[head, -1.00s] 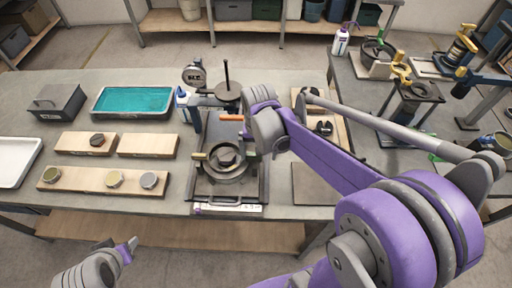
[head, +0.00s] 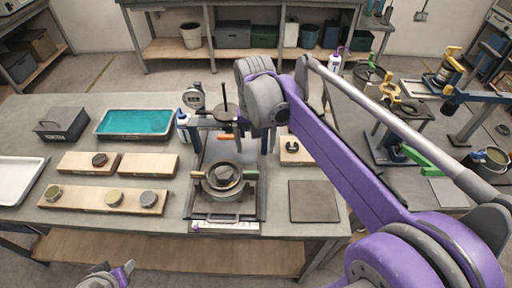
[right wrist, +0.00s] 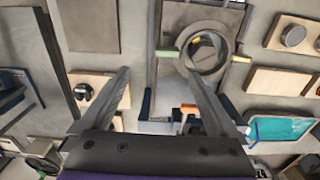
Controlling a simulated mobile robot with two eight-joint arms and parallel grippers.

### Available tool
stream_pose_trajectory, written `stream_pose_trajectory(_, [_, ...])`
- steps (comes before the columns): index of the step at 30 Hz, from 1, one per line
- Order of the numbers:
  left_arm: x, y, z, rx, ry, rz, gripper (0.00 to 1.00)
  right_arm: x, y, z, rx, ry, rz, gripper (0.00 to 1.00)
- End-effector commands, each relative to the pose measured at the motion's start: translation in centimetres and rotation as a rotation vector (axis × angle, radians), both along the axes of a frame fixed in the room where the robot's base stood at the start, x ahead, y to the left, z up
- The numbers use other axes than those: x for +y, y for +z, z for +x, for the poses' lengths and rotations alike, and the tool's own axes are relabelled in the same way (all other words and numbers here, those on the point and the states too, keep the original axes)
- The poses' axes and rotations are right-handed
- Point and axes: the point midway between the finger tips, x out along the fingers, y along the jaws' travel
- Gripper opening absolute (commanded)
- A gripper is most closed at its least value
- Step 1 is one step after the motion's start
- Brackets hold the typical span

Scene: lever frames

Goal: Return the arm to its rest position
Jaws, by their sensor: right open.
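My right arm (head: 345,150) is purple and grey and reaches up across the head view, over the bench. Its grey wrist end (head: 258,95) is near the back of the lever frame (head: 222,214), and the fingers are hidden there. In the right wrist view my right gripper (right wrist: 157,72) is open, with its two fingers wide apart and nothing between them. The lever frame's round ring (right wrist: 207,48) lies below and beyond the fingers. My left gripper (head: 122,272) is at the bottom left edge of the head view, mostly cut off.
The bench holds a teal tray (head: 101,127), a dark box (head: 62,124), wooden blocks (head: 148,163) with round pieces, a white tray (head: 14,204) and a dark mat (head: 314,202). A second bench (head: 425,170) with more devices stands right. Shelves (head: 262,49) line the back.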

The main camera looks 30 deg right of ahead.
Motion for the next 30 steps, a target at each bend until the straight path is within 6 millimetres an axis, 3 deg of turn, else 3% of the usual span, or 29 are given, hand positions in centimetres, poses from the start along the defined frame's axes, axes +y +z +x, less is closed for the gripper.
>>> stream_pose_trajectory(20, [0.0, -0.3, -0.2, 0.004, 0.000, 0.000, 0.50, 0.1, -0.3, -0.2, -0.002, 0.004, -0.001, 0.95])
stream_pose_trajectory(25, [0.0, -0.3, -0.2, 0.004, 0.000, 0.000, 0.50, 1.4, -1.2, -1.9, -0.078, 0.085, -0.013, 0.95])
stream_pose_trajectory(30, [0.0, -0.3, -0.2, 0.005, 0.000, 0.000, 0.50, 3.9, -3.9, -5.6, -0.245, 0.259, -0.050, 0.95])
